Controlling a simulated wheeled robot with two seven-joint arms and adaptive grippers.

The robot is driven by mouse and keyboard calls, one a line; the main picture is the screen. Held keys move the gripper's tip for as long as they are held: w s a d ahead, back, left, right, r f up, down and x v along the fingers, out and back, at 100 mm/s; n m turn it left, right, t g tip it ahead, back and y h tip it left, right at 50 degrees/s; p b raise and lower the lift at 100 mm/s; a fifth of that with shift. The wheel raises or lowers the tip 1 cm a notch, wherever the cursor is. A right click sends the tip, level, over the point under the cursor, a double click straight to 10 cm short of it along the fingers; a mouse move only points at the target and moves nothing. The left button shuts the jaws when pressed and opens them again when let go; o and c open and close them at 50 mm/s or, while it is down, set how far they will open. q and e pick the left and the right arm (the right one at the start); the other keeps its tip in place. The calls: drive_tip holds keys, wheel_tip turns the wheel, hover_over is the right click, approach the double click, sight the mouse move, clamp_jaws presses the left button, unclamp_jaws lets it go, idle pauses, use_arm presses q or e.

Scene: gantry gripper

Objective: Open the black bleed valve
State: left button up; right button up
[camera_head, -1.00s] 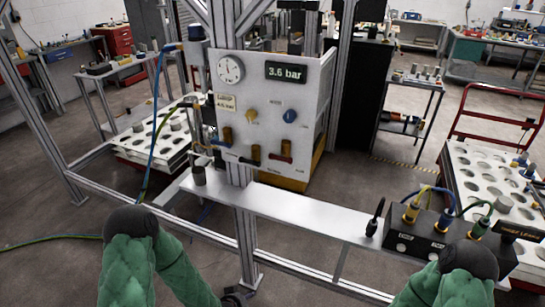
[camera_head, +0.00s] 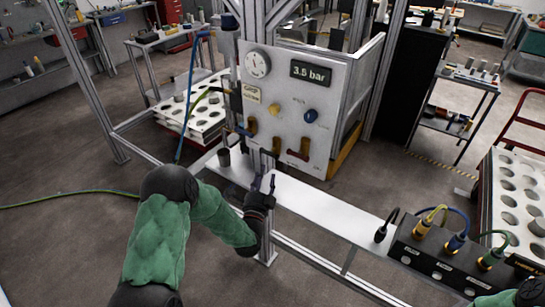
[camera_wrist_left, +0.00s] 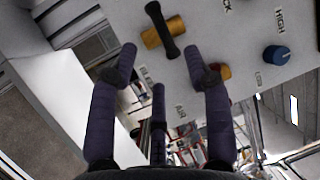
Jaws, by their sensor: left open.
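The black bleed valve has a black lever on a brass body and sits low on the white panel (camera_head: 283,95). In the left wrist view its black lever (camera_wrist_left: 165,30) lies ahead of the fingers, slanted across the brass body (camera_wrist_left: 177,25). My left gripper (camera_head: 264,183) is open and empty, just below and in front of the valve in the head view. In the wrist view its fingers (camera_wrist_left: 165,68) are spread, apart from the lever. My right gripper is out of view; only part of my right arm shows at the lower right corner.
A red lever (camera_head: 299,155), a blue knob (camera_head: 310,115) and a yellow knob (camera_head: 273,109) share the panel, under a 3.5 bar display (camera_head: 310,74). A frame post stands close by the gripper. A grey shelf (camera_head: 325,205) carries a black connector box (camera_head: 445,258).

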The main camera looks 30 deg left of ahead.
sight(270, 153)
use_arm(q)
drive_tip(key=x, duration=0.8)
drive_tip(key=shift+w, duration=0.25)
clamp_jaws()
